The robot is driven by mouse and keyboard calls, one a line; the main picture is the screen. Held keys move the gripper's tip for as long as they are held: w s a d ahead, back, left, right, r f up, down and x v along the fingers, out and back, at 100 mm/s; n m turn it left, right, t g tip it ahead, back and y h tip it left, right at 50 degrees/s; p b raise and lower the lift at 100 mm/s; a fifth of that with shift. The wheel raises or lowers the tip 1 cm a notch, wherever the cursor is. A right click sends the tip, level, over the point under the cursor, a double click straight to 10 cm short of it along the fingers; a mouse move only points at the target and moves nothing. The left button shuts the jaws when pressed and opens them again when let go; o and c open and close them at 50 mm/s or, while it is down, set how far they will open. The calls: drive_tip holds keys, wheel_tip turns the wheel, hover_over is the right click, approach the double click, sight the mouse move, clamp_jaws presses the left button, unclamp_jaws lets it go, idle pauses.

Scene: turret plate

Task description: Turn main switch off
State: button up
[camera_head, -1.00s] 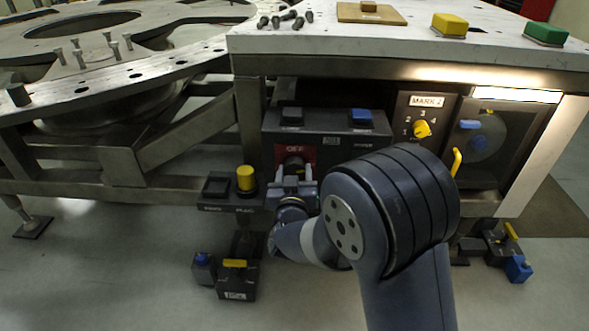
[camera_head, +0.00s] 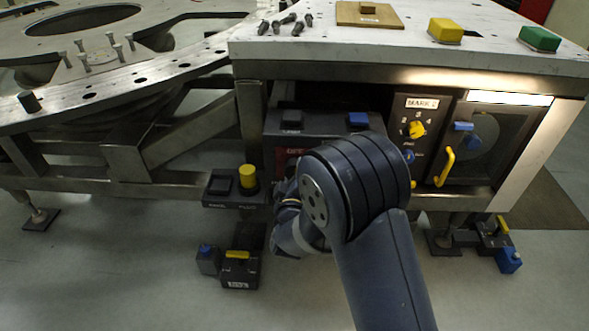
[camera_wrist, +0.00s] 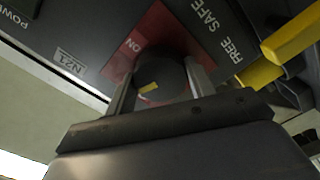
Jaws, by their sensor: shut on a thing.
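The main switch is a dark round knob (camera_wrist: 160,68) with a yellow mark, on a red plate (camera_wrist: 148,30) lettered ON in the wrist view. The plate's upper part, lettered OFF, shows in the head view (camera_head: 288,157); my arm covers the knob there. My gripper (camera_wrist: 158,84) is shut on the knob, one finger on each side. The yellow mark shows between the fingers, and the knob's exact setting is hard to read.
Right of the switch are a yellow selector (camera_head: 415,130) and a door with a yellow handle (camera_head: 444,167). A yellow button (camera_head: 248,177) stands to the left. Small boxes (camera_head: 239,269) sit on the floor below. The wrist view has yellow bars (camera_wrist: 290,38) close at right.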

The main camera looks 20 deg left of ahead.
drive_tip(key=shift+n+p, duration=0.8)
drive_tip(key=shift+n, duration=1.2)
drive_tip(key=o, duration=1)
drive_tip(key=p+v, duration=0.1)
drive_tip(key=v, duration=1)
drive_tip(key=shift+a, duration=0.1)
drive_tip(key=shift+w, duration=0.15)
